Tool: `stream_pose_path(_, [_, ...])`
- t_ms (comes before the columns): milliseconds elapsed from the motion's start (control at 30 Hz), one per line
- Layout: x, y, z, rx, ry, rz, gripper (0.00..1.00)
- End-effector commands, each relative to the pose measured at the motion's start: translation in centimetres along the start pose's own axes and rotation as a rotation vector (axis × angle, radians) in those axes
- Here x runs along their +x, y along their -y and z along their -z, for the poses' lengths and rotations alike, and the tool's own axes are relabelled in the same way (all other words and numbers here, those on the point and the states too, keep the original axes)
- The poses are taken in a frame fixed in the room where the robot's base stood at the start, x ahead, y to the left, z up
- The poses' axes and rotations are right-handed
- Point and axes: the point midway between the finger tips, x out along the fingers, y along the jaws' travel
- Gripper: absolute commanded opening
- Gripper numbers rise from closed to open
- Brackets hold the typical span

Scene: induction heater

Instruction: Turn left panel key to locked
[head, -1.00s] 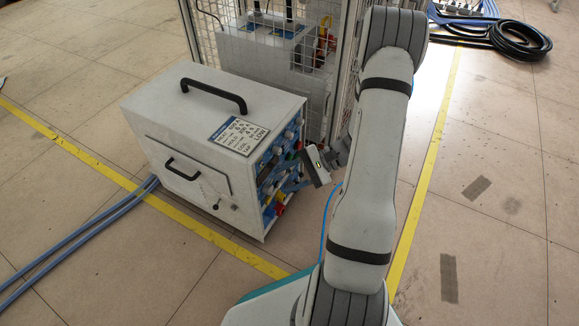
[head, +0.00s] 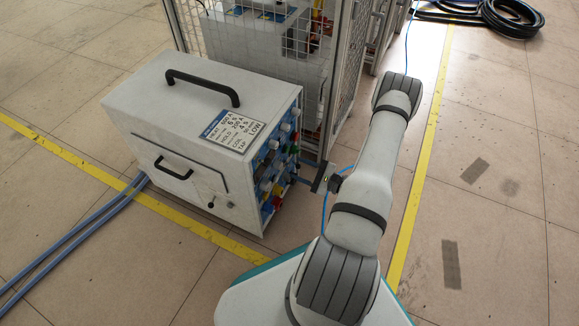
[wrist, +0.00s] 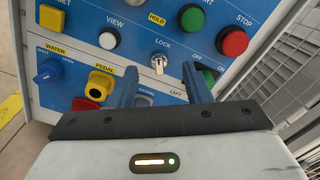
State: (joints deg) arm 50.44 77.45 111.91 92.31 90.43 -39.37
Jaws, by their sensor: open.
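The panel key (wrist: 159,63) is a small silver key switch under the word LOCK on the blue control panel, in the wrist view. Its grip looks roughly upright; I cannot tell its exact setting. My gripper (wrist: 160,73) is open, with one blue finger on each side just below the key, in front of the panel. I cannot tell whether either finger touches it. In the head view my gripper (head: 307,176) is at the right, control side of the white heater box (head: 150,105). The key is too small to make out there.
Around the key are a white knob (wrist: 109,38), a green button (wrist: 194,20), a red STOP button (wrist: 234,42), a blue water valve (wrist: 47,71) and a yellow pedal socket (wrist: 99,85). A mesh cage (head: 340,90) stands close behind the box.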

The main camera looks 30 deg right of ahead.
Motion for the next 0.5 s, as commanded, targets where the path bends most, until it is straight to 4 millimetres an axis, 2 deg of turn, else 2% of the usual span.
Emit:
stream_pose_path(33, [1.0, -0.2, 0.2, 0.000, 0.003, -0.005, 0.44])
stream_pose_path(200, [3.2, -0.3, 0.1, 0.000, 0.003, -0.007, 0.44])
stream_pose_path(500, [4.2, -0.2, -0.1, 0.000, 0.003, -0.006, 0.44])
